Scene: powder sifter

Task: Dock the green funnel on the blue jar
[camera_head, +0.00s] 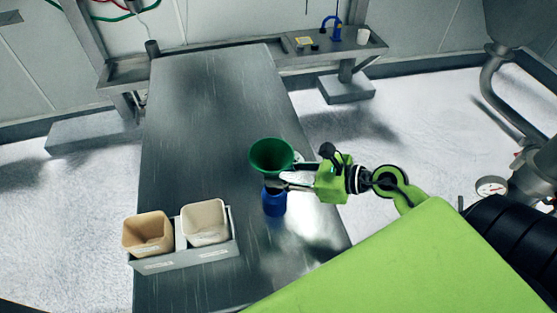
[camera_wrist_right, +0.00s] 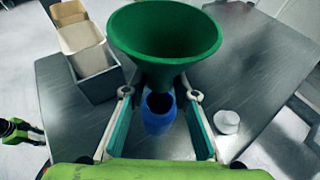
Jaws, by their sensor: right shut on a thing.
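The green funnel (camera_head: 271,155) is upright, wide mouth up, in my right gripper (camera_head: 284,182). In the right wrist view the fingers (camera_wrist_right: 160,94) stand on both sides of the funnel's (camera_wrist_right: 166,35) narrow lower part. The blue jar (camera_head: 274,203) stands upright on the table below the funnel. In the right wrist view the jar (camera_wrist_right: 159,115) shows a dark open mouth just under the spout, which appears outside it; the exact gap is unclear. My left gripper (camera_wrist_right: 20,130) seems to show small at the left edge of that view; its fingers are not clear.
A grey tray (camera_head: 187,258) with a tan bin (camera_head: 148,233) and a cream bin (camera_head: 205,222) stands left of the jar. A small white round object (camera_wrist_right: 227,122) is on the table. The far part of the table (camera_head: 205,100) is clear.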

